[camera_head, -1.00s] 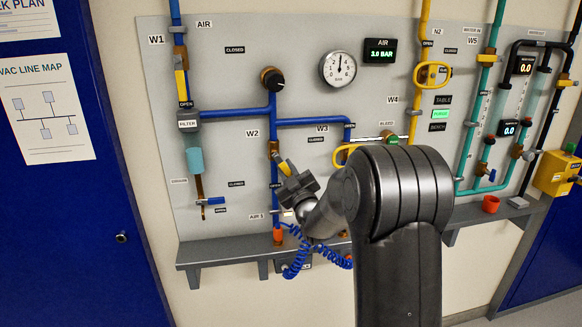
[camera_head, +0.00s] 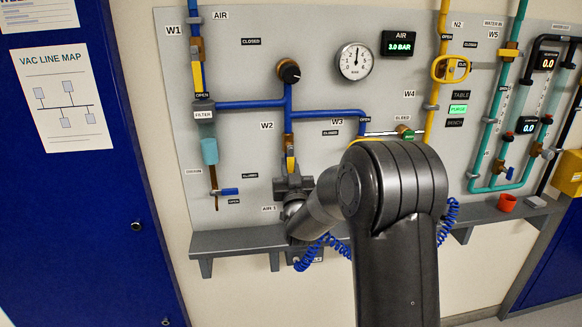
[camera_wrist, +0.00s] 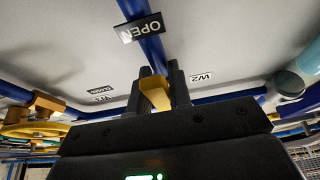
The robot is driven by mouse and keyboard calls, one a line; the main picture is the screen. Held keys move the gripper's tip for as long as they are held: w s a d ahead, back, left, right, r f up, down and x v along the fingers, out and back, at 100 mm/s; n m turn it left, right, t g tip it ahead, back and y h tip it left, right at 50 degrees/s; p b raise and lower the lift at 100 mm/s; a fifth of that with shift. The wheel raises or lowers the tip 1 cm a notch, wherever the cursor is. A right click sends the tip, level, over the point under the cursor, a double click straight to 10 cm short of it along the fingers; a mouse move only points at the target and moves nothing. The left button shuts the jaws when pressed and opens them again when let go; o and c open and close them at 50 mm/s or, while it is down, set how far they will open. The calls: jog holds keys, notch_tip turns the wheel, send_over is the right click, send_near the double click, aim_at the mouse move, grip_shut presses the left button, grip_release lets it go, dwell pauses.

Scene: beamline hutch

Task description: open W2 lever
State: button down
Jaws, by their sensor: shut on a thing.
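The W2 lever (camera_head: 290,158) is yellow and sits on the vertical blue pipe below the W2 label (camera_head: 267,126). It points down, about in line with the pipe. My gripper (camera_head: 291,174) is shut on it from below. In the wrist view the yellow lever (camera_wrist: 157,96) shows between the two dark fingers of my gripper (camera_wrist: 163,82), with an OPEN label (camera_wrist: 141,28) on the pipe close by. My gripper hides the lower end of the lever in the head view.
The W1 lever (camera_head: 197,77) and filter (camera_head: 209,150) are at left. A grey shelf (camera_head: 235,240) runs under the panel. A coiled blue hose (camera_head: 312,258) hangs near my arm.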

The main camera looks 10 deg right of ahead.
jog(key=shift+a, duration=0.1)
jog(key=c, duration=1.3)
grip_release()
jog(key=v, duration=1)
jog(key=shift+s+f, duration=0.25)
jog(key=shift+s, duration=0.1)
jog(key=shift+r, duration=0.1)
jog(key=s+d+g, duration=0.1)
jog(key=s+g, duration=0.4)
jog(key=s, duration=0.6)
jog(key=s+d+g, duration=0.1)
jog(key=s+g, duration=0.5)
jog(key=s, duration=0.5)
jog(key=s+d+r+g, duration=0.1)
jog(key=s+g, duration=0.4)
jog(key=s, duration=0.7)
jog(key=shift+s+d+g, duration=0.1)
jog(key=shift+g, duration=0.3)
